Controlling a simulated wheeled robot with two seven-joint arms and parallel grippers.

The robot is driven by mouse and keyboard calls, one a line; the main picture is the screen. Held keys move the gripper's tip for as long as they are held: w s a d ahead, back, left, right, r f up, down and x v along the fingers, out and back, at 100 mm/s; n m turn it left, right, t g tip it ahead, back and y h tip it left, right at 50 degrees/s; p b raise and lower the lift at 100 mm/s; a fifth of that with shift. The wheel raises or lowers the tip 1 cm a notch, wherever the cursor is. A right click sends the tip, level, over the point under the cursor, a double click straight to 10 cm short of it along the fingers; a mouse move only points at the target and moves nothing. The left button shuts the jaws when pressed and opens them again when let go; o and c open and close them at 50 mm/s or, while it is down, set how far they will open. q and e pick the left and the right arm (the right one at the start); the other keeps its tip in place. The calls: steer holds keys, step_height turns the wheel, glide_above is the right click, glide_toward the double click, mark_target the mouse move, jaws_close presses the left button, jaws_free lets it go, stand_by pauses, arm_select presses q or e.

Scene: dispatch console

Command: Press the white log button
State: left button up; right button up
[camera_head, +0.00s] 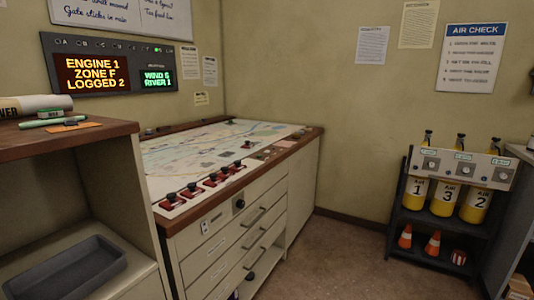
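I cannot make out the white log button for certain. A small white plate (206,227) is on the front of the map console (303,178), near its left end; it is too small to tell whether it is a button. A dark round knob (239,204) sits to its right on the same front. A wall display (110,66) reads "ENGINE 1 ZONE F LOGGED 2" in orange and "WIND S RIVER 1" in green. Neither of my grippers shows in this view.
Several red pieces with black tops (210,182) stand along the map's near edge. A shelf unit (127,145) with a grey tray (62,275) is at the left. A rack (398,215) of yellow air cylinders is at the right. The floor (330,260) between is clear.

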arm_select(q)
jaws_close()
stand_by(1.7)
